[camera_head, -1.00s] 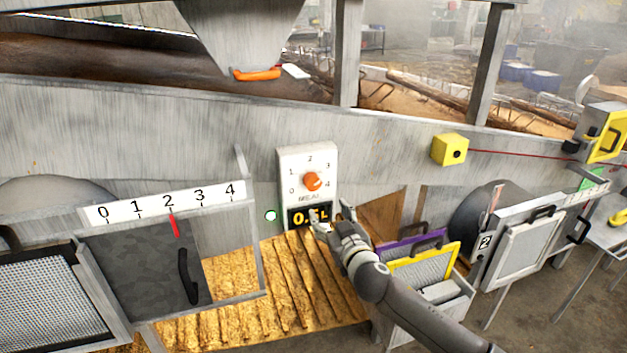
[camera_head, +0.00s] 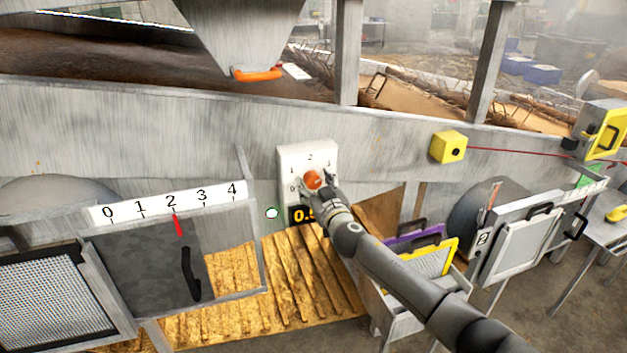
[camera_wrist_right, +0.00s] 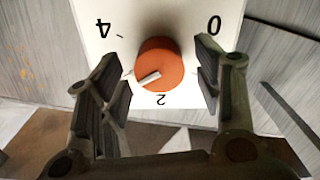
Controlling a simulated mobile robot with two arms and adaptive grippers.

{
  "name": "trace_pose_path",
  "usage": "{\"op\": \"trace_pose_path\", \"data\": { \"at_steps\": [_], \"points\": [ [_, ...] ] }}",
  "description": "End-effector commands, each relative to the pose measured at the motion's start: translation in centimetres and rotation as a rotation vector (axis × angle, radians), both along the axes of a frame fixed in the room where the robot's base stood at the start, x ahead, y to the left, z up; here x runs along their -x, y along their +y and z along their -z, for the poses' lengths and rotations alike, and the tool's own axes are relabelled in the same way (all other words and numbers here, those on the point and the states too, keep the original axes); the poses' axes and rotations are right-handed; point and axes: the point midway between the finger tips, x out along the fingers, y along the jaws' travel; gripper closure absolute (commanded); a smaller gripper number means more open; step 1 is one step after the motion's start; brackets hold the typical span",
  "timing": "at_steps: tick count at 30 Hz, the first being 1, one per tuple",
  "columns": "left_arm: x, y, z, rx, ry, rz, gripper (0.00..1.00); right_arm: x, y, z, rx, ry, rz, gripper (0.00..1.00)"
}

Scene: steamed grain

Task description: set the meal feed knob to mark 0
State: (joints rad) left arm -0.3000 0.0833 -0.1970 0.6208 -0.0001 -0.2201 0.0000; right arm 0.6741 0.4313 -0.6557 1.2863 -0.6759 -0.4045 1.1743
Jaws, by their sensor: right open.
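The meal feed knob (camera_head: 312,178) is a round orange dial on a white panel (camera_head: 293,152) with marks 0 to 4. In the right wrist view the knob (camera_wrist_right: 168,62) appears upside down. Its white pointer sits between marks 2 and 4, near where 3 lies; the left finger hides that area. My right gripper (camera_head: 316,186) is open at the panel, its fingers on either side of the knob with gaps visible in the wrist view (camera_wrist_right: 158,66). A digital display (camera_head: 302,215) below is partly hidden by the gripper. My left gripper is out of view.
A gate with a 0–4 scale (camera_head: 170,203) and red pointer stands left of the panel. A yellow box (camera_head: 448,147) with a red cord is to the right. Golden material lies below the panel.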

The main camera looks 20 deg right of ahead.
Motion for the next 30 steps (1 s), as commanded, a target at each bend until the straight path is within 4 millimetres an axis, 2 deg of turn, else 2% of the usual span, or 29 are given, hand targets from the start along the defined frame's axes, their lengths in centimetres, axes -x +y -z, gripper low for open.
{"op": "trace_pose_path", "data": {
  "at_steps": [6, 17, 27, 30],
  "points": [
    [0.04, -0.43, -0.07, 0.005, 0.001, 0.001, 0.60, -1.19, 0.06, 0.01, 0.000, 0.001, 0.000, 0.40],
    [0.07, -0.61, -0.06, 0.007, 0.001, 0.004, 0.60, -1.36, 0.10, 0.03, 0.001, 0.001, -0.002, 0.41],
    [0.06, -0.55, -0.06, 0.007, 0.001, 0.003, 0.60, -1.35, 0.09, 0.03, 0.001, 0.001, -0.001, 0.85],
    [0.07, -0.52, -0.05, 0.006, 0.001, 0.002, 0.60, -1.35, 0.09, 0.03, 0.002, 0.001, -0.001, 0.85]
  ]
}}
